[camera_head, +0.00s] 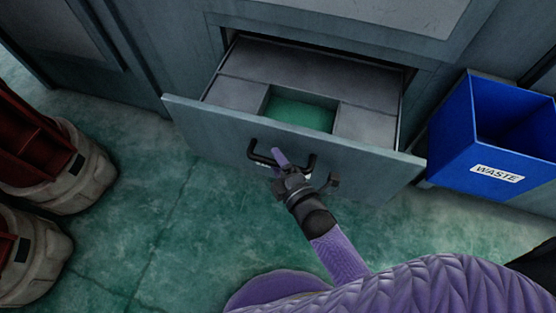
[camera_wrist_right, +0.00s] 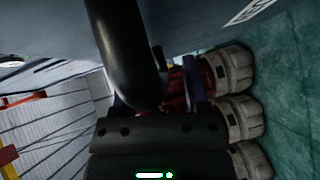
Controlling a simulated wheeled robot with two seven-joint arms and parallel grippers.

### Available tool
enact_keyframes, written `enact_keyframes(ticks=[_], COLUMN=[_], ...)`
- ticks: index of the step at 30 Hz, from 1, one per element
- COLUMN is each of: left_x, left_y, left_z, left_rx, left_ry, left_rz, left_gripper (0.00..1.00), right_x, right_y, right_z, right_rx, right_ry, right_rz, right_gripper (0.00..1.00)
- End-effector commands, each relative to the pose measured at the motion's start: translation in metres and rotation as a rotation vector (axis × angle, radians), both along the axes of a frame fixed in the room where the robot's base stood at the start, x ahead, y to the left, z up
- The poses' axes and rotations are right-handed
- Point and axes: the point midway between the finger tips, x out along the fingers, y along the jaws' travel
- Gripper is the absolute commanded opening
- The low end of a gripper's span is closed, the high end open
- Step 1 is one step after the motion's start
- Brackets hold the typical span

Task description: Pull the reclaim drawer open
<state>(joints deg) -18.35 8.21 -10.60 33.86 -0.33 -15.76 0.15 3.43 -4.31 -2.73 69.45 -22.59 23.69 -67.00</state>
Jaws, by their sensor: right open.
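The drawer (camera_head: 240,94) stands pulled out of the grey cabinet, with its inside showing: grey panels around a square recess with a green bottom (camera_head: 300,110). Its front panel carries a black bar handle (camera_head: 256,157). My right gripper (camera_head: 303,171) is at the handle, in front of the panel, with its jaws open. In the right wrist view the dark curved handle (camera_wrist_right: 122,45) looms close and runs down toward the gap between the fingers (camera_wrist_right: 155,92). I cannot tell whether a finger touches it. My left gripper is not in view.
A blue bin (camera_head: 455,135) labelled WASTE stands right of the drawer, close to its front's right end. Beige-footed red objects (camera_head: 75,180) stand on the floor at left. The green floor (camera_head: 170,205) before the drawer is clear at left.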

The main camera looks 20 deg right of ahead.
Motion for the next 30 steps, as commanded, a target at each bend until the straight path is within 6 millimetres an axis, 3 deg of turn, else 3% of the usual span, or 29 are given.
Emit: enact_keyframes(ticks=[7,13,30], left_x=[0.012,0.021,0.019], left_y=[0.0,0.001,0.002], left_z=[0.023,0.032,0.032], left_rx=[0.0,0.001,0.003], left_ry=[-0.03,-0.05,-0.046], left_rz=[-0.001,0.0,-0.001], left_gripper=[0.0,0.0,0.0], right_x=[-0.05,-0.088,-0.096], right_y=[-0.01,-0.018,-0.02], right_z=[0.013,0.016,0.014], right_rx=[-0.001,0.0,0.0], right_ry=[0.001,0.001,0.001], right_rz=[-0.001,-0.001,-0.001], right_gripper=[0.58,0.58,0.58])
